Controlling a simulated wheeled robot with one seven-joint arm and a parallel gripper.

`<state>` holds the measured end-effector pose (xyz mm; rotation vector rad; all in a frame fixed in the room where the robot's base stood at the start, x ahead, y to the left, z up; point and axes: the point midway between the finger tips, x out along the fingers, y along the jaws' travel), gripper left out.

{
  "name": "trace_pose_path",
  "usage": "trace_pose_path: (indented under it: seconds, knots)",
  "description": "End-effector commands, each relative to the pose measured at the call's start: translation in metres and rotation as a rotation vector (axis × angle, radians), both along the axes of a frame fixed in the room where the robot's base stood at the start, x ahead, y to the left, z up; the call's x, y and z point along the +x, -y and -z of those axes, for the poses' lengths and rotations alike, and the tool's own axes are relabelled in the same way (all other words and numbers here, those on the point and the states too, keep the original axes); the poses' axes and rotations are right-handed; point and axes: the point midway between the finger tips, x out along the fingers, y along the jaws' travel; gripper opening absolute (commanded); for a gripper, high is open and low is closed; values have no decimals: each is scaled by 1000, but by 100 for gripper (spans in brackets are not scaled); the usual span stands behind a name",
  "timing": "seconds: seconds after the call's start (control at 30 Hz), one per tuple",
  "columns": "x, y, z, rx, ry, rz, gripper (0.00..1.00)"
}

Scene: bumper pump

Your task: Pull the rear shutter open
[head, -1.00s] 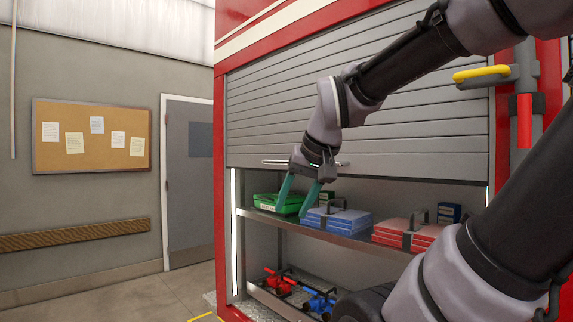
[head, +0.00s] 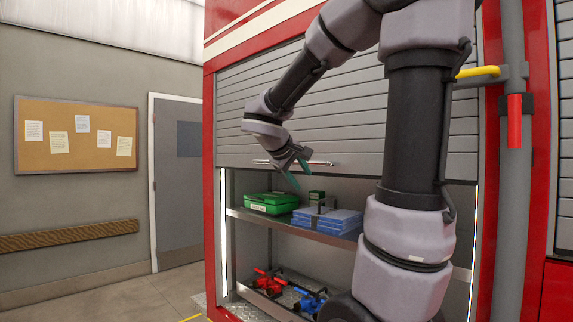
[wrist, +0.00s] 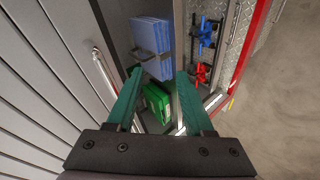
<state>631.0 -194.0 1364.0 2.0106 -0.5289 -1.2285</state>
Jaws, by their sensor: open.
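The rear shutter (head: 340,125) is a grey slatted roller door in a red frame. It is partly raised, with its lower edge above the upper shelf. A silver bar handle (head: 318,163) runs along its lower edge and also shows in the wrist view (wrist: 104,70). My gripper (head: 299,173) has teal fingers and hangs at the handle's height, in front of its middle. In the wrist view my gripper (wrist: 158,80) is open with nothing held between its fingers, and the handle lies to the left, outside them. My arm hides the shutter's right part.
A green case (head: 271,203) and blue cases (head: 327,219) sit on the upper shelf (head: 250,215). Red (head: 266,281) and blue (head: 310,301) fittings lie below. A yellow handle (head: 478,72) and grey pipe (head: 515,170) stand at the right. Floor is clear at left.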

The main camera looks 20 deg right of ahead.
Motion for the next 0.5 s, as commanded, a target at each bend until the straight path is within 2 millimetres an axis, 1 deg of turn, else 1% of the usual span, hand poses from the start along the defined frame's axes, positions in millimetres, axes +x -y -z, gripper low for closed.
trace_pose_path:
  seconds: [0.03,0.1,0.2,0.3,0.33,0.43,0.5]
  knots:
    - [25,0,-7,-99,-3,-42,52]
    - [55,-2,-19,-227,9,-95,52]
    - [91,-10,-34,-371,31,-165,52]
    - [115,-19,-44,-466,52,-215,52]
    - [120,-21,-46,-485,57,-226,52]
    - [130,-25,-50,-522,67,-247,52]
    - [135,-22,-49,-529,68,-250,52]
